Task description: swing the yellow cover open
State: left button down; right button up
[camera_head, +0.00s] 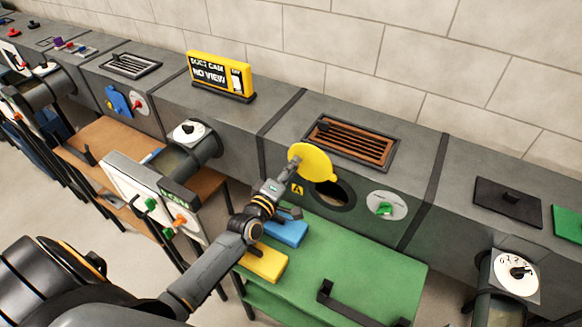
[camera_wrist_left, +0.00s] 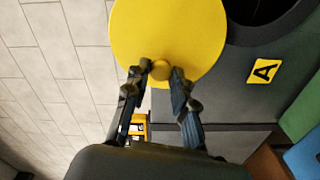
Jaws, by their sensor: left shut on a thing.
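The yellow cover (camera_head: 312,163) is a round disc on the front of the grey duct. It stands swung up and to the left of a dark round opening (camera_head: 335,195), which is largely uncovered. My left gripper (camera_head: 292,188) is at the cover's lower left edge. In the left wrist view the cover (camera_wrist_left: 168,35) fills the upper middle, and my left gripper (camera_wrist_left: 160,72) is shut on its small round knob (camera_wrist_left: 160,69). The dark opening also shows there at the upper right (camera_wrist_left: 258,8). My right gripper is not in view.
A yellow "A" label (camera_head: 297,188) sits left of the opening. A white dial with a green knob (camera_head: 386,206) is to its right. Below, a green table (camera_head: 360,262) holds a blue block (camera_head: 285,232), a yellow block (camera_head: 264,264) and a black handle. A brown grille (camera_head: 350,142) lies on top.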

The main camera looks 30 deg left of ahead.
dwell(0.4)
pick_arm(q)
jog(key=c, duration=1.1)
grip_release()
jog(key=shift+d+r, duration=0.1)
jog(key=shift+s, duration=0.1)
jog(key=s, duration=1.2)
jog(key=shift+a, duration=0.25)
